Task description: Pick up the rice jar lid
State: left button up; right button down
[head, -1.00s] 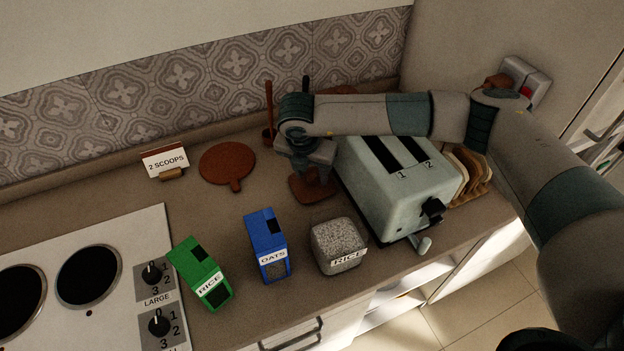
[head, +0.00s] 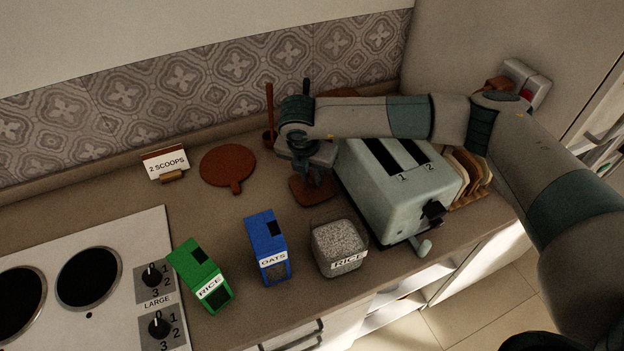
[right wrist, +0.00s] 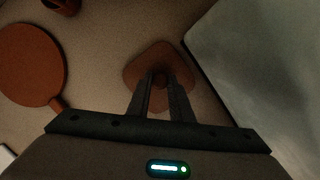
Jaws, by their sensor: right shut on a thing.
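The rice jar lid (head: 308,190) is a reddish-brown rounded square lying on the counter, left of the toaster and behind the rice jar. It also shows in the right wrist view (right wrist: 143,68), with a small round knob at its middle. My right gripper (head: 316,180) points down over the lid and is shut on its knob; the right wrist view shows both fingertips (right wrist: 161,80) at the knob. The rice jar (head: 339,247) stands open and full of pale grains at the counter's front. My left gripper is not in view.
A grey toaster (head: 398,190) stands close to the right of the lid. A round brown board (head: 228,165) lies to the left. A blue oats box (head: 266,246) and green rice box (head: 201,276) stand in front. A stove (head: 95,290) is at left.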

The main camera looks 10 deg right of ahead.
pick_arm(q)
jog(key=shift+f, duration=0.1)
pick_arm(e)
jog(key=shift+r, duration=0.1)
jog(key=shift+r+b, duration=0.35)
jog(key=shift+r, duration=0.2)
pick_arm(q)
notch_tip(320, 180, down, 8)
jog(key=b, duration=0.7)
pick_arm(e)
notch_tip(320, 180, up, 18)
notch_tip(320, 180, up, 7)
jog(key=b, duration=0.2)
send_over(311, 180)
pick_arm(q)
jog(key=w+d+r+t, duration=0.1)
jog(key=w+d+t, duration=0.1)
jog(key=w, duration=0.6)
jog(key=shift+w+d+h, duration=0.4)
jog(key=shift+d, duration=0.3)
pick_arm(e)
jog(key=shift+d+r, duration=0.1)
jog(key=shift+r, duration=0.75)
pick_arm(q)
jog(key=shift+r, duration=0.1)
pick_arm(e)
jog(key=shift+f, duration=0.15)
